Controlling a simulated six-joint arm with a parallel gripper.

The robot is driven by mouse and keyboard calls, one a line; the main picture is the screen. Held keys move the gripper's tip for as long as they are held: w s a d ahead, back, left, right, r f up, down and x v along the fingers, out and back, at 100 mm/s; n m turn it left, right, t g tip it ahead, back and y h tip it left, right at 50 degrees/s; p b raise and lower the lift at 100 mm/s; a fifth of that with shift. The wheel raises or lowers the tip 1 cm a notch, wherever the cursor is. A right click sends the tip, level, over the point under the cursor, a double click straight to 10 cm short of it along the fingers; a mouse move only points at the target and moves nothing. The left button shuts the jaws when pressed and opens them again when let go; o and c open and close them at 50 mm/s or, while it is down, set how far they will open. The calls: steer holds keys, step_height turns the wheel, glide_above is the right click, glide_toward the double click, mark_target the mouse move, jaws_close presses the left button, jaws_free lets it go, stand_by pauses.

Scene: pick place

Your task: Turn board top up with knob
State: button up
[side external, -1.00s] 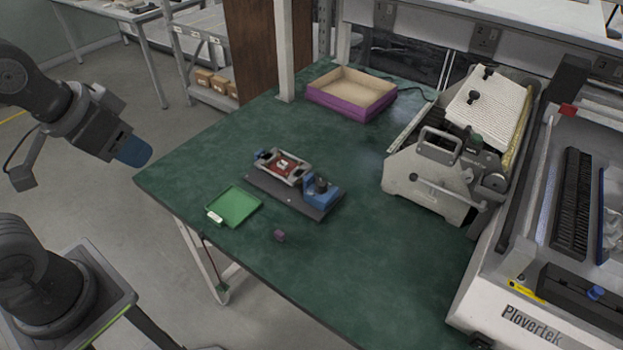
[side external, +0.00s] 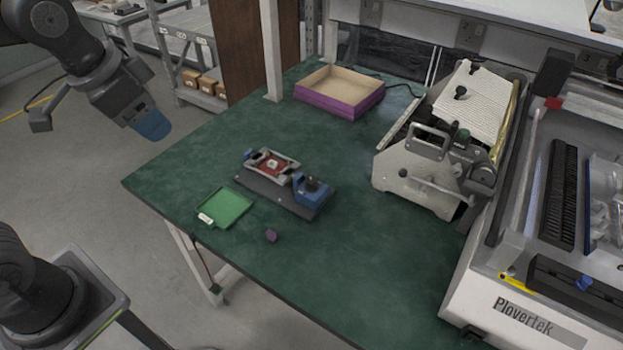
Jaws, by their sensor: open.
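A small red board (side external: 272,166) lies in a light metal frame on a dark fixture plate (side external: 262,186) on the green table. A blue block (side external: 313,192) with a black knob (side external: 312,182) on top stands at the plate's right end. Which face of the board is up is too small to tell. My gripper (side external: 154,126), with blue fingers, is in the air at the upper left, beyond the table's left edge and well apart from the fixture. It is open, and I see nothing in it.
A purple-sided box (side external: 322,103) stands at the back. A grey machine (side external: 425,186) and a white Plovertek machine (side external: 493,325) fill the right. The front table is clear.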

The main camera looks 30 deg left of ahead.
steer(key=w+d+m+g, duration=0.15)
steer(key=w+m, duration=0.35)
steer(key=w, duration=0.5)
steer(key=m+g, duration=0.3)
steer(key=m, duration=0.9)
glide_above(312, 181)
step_height(312, 181, down, 18)
step_height(312, 181, down, 13)
steer(key=shift+a+r, duration=0.1)
steer(key=shift+c, duration=0.2)
steer(key=c, duration=0.9)
